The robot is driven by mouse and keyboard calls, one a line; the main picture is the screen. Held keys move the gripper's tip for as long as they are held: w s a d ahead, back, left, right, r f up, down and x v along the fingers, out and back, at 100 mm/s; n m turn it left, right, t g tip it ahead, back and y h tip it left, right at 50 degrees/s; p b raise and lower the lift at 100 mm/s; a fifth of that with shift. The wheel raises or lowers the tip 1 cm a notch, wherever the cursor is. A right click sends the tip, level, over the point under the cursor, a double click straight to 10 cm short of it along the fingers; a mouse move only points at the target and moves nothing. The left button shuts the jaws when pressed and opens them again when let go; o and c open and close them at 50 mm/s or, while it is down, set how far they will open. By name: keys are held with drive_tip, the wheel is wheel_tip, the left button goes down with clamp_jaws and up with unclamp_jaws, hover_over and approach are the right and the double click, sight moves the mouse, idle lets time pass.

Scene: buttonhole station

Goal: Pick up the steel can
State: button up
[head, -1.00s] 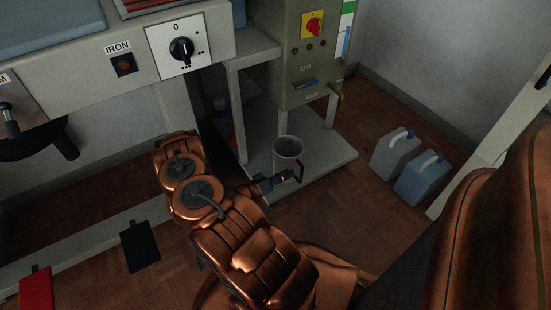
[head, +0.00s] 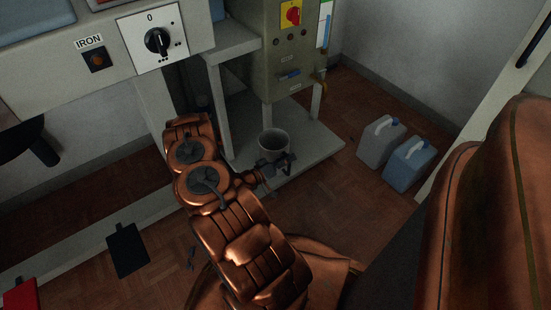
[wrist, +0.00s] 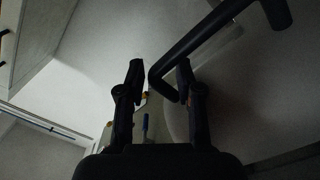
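The steel can (head: 273,140) is a grey, open-topped vessel standing upright on the low grey shelf of the machine stand. My gripper (head: 278,164) is at its near side, in front of its lower part. In the wrist view my gripper (wrist: 160,76) has its two dark fingers apart. The bent end of a dark bar, seemingly the can's handle (wrist: 196,42), shows between the fingertips with a gap at least on its right side. Whether a finger touches it I cannot tell. My gripper hides part of the can in the head view.
The low shelf (head: 312,146) has free room right of the can. A shelf leg (head: 316,102) and the control box (head: 289,70) stand just behind it. A grey jug (head: 381,143) and a blue jug (head: 410,165) stand on the floor to the right.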

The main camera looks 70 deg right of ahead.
drive_tip(key=shift+s+d, duration=0.15)
drive_tip(key=shift+d, duration=0.1)
drive_tip(key=shift+c, duration=0.3)
clamp_jaws()
